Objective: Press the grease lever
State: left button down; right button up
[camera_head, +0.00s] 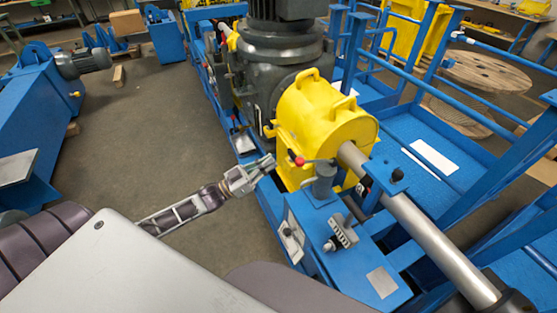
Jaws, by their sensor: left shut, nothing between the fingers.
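The lever (311,161) is a thin arm with a red knob at its left end. It sits on top of a grey cylindrical body (323,186) on the blue frame, just in front of the yellow housing. My left gripper (270,163) reaches in from the left and is shut and empty. Its fingertips are a little to the left of the red knob, and a gap shows between them in the picture. My right gripper is not in view.
A yellow housing (318,120) with handles covers the drive behind the lever. A bare steel shaft (420,228) runs to the lower right. A dark motor (283,70) stands behind. Blue railings (440,90) fill the right side. Open floor (130,130) lies to the left.

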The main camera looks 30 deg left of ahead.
pick_arm(q)
jog(key=shift+p+x, duration=1)
jog(key=shift+x, duration=3.85)
notch_tip(320, 180, down, 4)
jog(key=shift+f, duration=0.1)
